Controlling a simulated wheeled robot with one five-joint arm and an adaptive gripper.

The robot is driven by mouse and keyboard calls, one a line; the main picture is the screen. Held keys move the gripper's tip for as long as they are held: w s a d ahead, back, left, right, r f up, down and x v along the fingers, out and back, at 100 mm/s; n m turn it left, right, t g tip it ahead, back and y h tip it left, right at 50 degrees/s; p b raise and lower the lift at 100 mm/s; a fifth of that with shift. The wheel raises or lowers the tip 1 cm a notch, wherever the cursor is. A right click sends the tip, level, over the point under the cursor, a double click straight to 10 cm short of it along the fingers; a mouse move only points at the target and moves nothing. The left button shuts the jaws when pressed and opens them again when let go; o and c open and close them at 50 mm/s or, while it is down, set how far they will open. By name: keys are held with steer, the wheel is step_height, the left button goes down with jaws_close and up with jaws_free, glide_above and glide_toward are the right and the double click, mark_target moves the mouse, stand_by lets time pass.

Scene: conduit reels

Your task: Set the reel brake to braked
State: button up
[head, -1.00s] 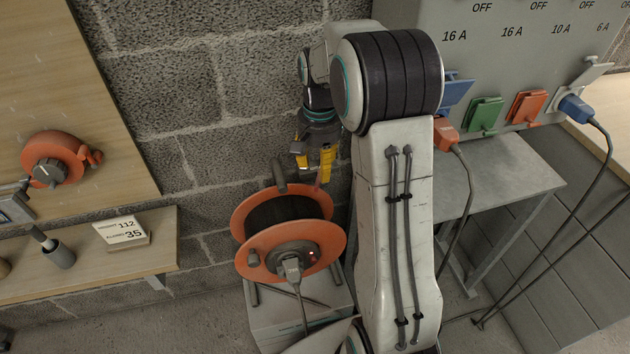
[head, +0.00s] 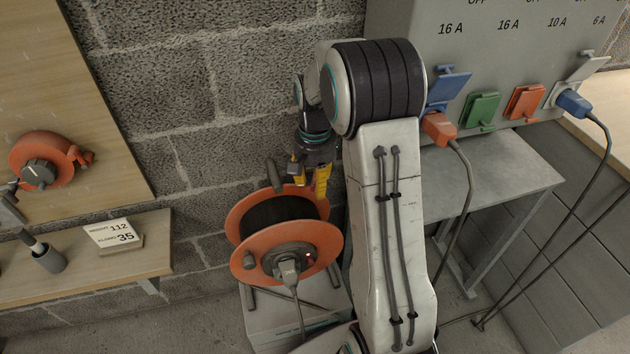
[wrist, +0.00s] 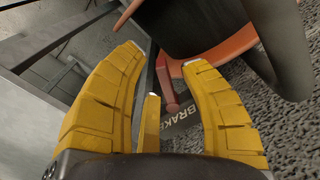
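An orange cable reel (head: 318,245) with a dark drum stands on a grey box below my gripper (head: 308,182). In the wrist view, a red lever (wrist: 168,88) with a rounded end stands beside a dark plate lettered "BRAKE" (wrist: 184,113). The lever lies just beyond the gap between the yellow fingers of my gripper (wrist: 165,57), nearer the right one. The fingers are apart and hold nothing. I cannot tell whether they touch the lever, nor which setting it is in. In the head view the lever is hidden by the gripper.
A grey supply cabinet (head: 480,65) with coloured sockets stands at right above a grey table (head: 500,175). A wooden shelf (head: 80,270) with a number sign (head: 112,234) is at left. A block wall (head: 215,170) is close behind the reel.

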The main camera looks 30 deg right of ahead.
jaws_close()
stand_by(0.4)
steer(key=shift+s+d+r+n+p, duration=0.1)
steer(key=shift+d+n+p, duration=0.15)
steer(key=shift+n, duration=0.45)
steer(key=shift+s+d+n+p, duration=0.15)
steer(key=shift+n+p, duration=0.2)
steer(key=shift+n, duration=0.35)
steer(key=shift+d+n+p, duration=0.3)
steer(key=shift+n+p, duration=0.05)
steer(key=shift+n, duration=0.7)
steer(key=shift+d+n+p, duration=0.3)
steer(key=shift+n+p, duration=0.05)
steer(key=shift+n, duration=0.7)
